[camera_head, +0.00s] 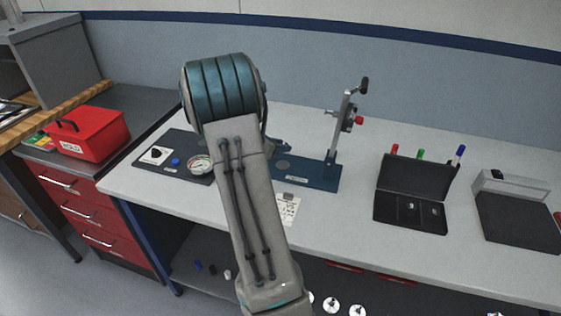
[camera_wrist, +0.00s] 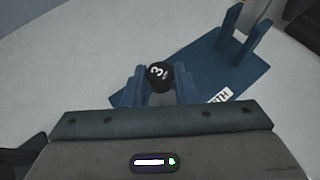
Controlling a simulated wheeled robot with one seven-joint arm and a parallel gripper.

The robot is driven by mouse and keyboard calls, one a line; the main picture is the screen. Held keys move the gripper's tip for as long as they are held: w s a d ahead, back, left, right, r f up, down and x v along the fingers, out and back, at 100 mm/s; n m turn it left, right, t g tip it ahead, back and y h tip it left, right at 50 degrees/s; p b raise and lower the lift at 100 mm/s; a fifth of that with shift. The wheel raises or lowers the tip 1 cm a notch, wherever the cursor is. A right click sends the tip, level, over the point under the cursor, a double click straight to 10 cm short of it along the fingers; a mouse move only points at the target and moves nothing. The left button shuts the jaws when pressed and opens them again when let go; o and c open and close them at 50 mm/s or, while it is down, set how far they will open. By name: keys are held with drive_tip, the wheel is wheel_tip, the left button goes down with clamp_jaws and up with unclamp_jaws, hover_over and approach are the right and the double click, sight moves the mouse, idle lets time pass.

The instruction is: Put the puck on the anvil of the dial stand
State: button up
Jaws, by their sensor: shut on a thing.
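My gripper (camera_wrist: 160,90) is shut on the puck (camera_wrist: 159,73), a small black cylinder with a white "3" on its face, held between the two blue fingers in the wrist view. The dial stand (camera_head: 316,173) has a blue base plate and an upright grey post with a dial and red knob. Its base also shows in the wrist view (camera_wrist: 215,68), to the right of and beyond the puck. A round grey spot on the base, seemingly the anvil (camera_head: 283,165), shows left of the post. In the head view my arm hides the puck. I cannot tell its height above the table.
A dark mat (camera_head: 185,175) with a round gauge (camera_head: 200,164) lies left of my arm. An open black case (camera_head: 412,205) and a grey-topped dark box (camera_head: 518,222) stand right. A red toolbox (camera_head: 88,133) stands far left. Bare table lies between stand and case.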

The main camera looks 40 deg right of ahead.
sight(280, 166)
drive_tip(key=shift+f, duration=2.8)
drive_tip(key=shift+f, duration=0.25)
drive_tip(key=o, duration=1)
drive_tip(key=shift+r, duration=0.1)
